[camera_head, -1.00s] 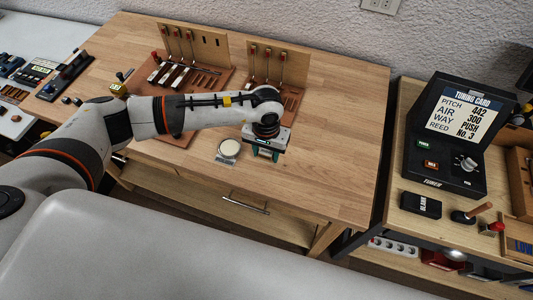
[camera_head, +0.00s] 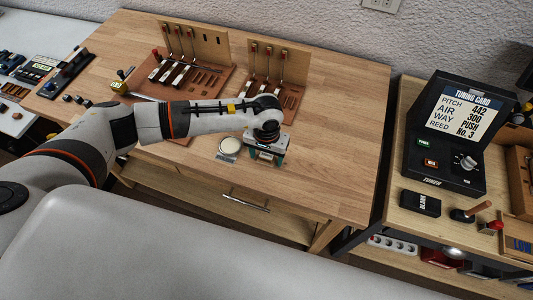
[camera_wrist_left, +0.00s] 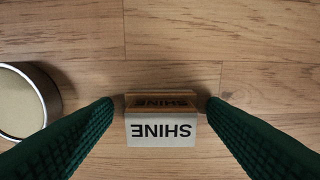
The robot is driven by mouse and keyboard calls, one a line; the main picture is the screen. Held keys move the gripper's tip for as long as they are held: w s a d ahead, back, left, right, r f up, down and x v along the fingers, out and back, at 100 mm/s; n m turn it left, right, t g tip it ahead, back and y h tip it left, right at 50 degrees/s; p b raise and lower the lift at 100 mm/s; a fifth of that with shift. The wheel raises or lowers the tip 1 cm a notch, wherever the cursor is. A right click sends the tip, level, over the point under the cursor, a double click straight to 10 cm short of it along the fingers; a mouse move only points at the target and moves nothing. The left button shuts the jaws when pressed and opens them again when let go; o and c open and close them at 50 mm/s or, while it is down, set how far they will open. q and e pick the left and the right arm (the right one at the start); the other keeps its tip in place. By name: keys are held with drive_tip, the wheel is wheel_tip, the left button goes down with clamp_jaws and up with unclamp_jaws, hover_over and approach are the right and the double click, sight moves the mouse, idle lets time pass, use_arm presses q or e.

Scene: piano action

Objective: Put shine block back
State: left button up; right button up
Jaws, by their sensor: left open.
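The shine block (camera_wrist_left: 161,130) sits on the wooden table in the left wrist view. It has a pale face marked SHINE, upside down in that view, and a brown wooden part behind it. My left gripper (camera_wrist_left: 160,106) is open, with one green ribbed finger on each side of the block and small gaps between. In the head view my left gripper (camera_head: 265,154) points down near the table's front edge and largely hides the block. My right gripper is not in view.
A round pale-topped tin (camera_head: 229,146) stands just left of the gripper; it also shows in the left wrist view (camera_wrist_left: 22,103). Brown racks with red-tipped levers (camera_head: 185,72) stand behind. The table's right side (camera_head: 340,120) is clear. A black tuner (camera_head: 450,140) stands on the right bench.

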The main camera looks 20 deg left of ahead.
sight(267, 155)
use_arm(q)
drive_tip(key=shift+r, duration=0.35)
wheel_tip(267, 155, up, 12)
drive_tip(key=b, duration=0.3)
drive_tip(key=shift+f+b, duration=0.15)
drive_tip(key=shift+b, duration=0.25)
